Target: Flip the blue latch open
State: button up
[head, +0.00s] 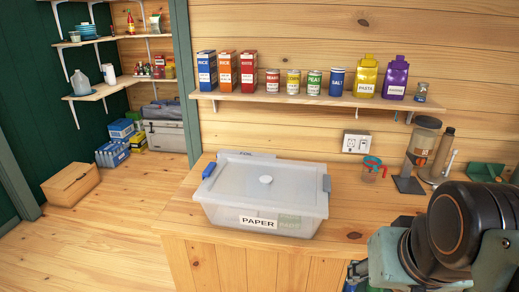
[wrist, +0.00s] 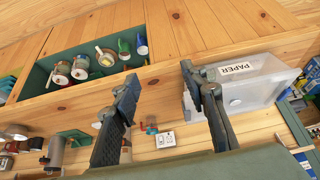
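The blue latch (head: 209,170) is on the left side of the lidded, see-through box (head: 225,215) labelled PAPER, on the wooden counter in the head view. It looks small, and its exact position is hard to read. A grey latch (head: 327,183) is on the box's right side. The box also shows at the right of the wrist view (wrist: 262,92), with its label upside down; I cannot make out the blue latch there. My gripper (wrist: 160,80) is open and empty, its fingers spread. It is apart from the blue latch. My arm fills the head view's lower right.
A shelf (head: 290,99) with boxes, cans and bags runs above the counter (head: 178,213). A measuring cup (head: 370,170) and a dispenser (head: 422,145) stand right of the box. An open green drawer (wrist: 40,82) with cans and bottles shows in the wrist view. Counter left of the box is bare.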

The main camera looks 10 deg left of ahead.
aim_at(210, 167)
jog(key=i+j+z, duration=0.3)
jog(key=i+j, duration=0.2)
jog(key=j, duration=0.2)
jog(key=i+j+z, duration=0.3)
jog(key=i+j, duration=0.15)
jog(key=j, duration=0.3)
jog(key=k+l+u, duration=0.2)
jog(key=i+j+z, duration=0.2)
